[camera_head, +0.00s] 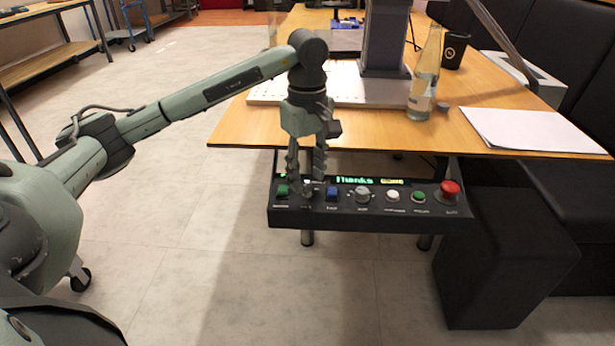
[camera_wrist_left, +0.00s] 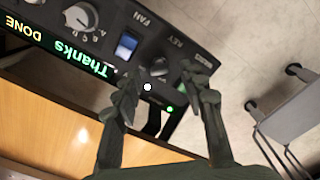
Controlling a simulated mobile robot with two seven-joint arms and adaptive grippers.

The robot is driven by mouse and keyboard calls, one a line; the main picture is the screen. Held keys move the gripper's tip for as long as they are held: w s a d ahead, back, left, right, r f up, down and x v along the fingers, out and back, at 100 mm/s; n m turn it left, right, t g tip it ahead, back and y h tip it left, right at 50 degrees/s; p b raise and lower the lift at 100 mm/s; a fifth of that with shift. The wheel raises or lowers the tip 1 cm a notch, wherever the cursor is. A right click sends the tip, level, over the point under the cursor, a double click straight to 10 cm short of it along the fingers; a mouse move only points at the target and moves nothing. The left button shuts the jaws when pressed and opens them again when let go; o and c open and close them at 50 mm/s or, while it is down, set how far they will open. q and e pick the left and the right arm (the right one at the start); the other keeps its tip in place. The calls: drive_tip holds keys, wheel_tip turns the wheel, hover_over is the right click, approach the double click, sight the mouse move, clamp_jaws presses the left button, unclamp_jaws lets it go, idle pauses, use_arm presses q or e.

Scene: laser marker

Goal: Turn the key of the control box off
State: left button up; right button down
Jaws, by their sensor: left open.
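The black control box (camera_head: 355,217) hangs under the near edge of the wooden table. Its lit display (camera_head: 355,181) reads "Thanks" in green, and "DONE" shows beside it in the left wrist view. My left gripper (camera_head: 306,182) points down at the left end of the panel, open, its fingers apart. In the left wrist view, a small grey key switch (camera_wrist_left: 160,67) by the KEY label lies between the open fingertips (camera_wrist_left: 161,78). How the key is turned is too small to tell. In the head view my fingers hide it. My right gripper is not in view.
Beside the key are a blue rocker switch (camera_head: 332,194), a grey knob (camera_head: 362,195), a white button (camera_head: 392,196), a green button (camera_head: 418,196) and a red stop button (camera_head: 449,189). A bottle (camera_head: 424,80) and paper (camera_head: 530,131) are on the table. A black stool (camera_head: 505,255) stands right.

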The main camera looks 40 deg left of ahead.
use_arm(q)
drive_tip(key=shift+f, duration=0.65)
clamp_jaws()
